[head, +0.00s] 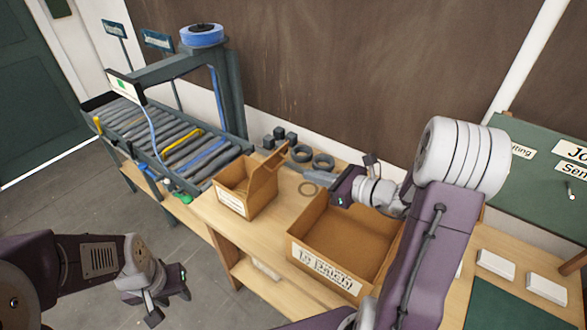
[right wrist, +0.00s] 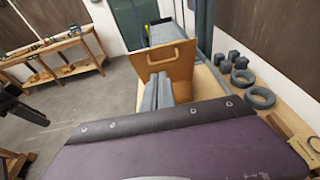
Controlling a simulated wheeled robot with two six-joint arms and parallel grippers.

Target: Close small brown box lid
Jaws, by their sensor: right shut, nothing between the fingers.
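The small brown box (head: 238,200) stands on the wooden table near the middle of the head view, with a white label on its front. Its lid (head: 268,170) stands raised at the box's right side, so the box is open. In the right wrist view the lid (right wrist: 166,62) is upright and shows a handle slot near its top. My right gripper (head: 312,176) is shut and empty, to the right of the lid. Its grey fingers (right wrist: 158,94) point at the lid; I cannot tell whether they touch. My left gripper (head: 168,306) looks open and empty, low over the floor.
A larger open brown box (head: 345,245) stands right of the small box, below my right arm. Dark rings (head: 322,161) and small dark blocks (head: 281,137) lie behind. A roller conveyor (head: 175,140) is at the back left. White cards (head: 495,264) lie at the right.

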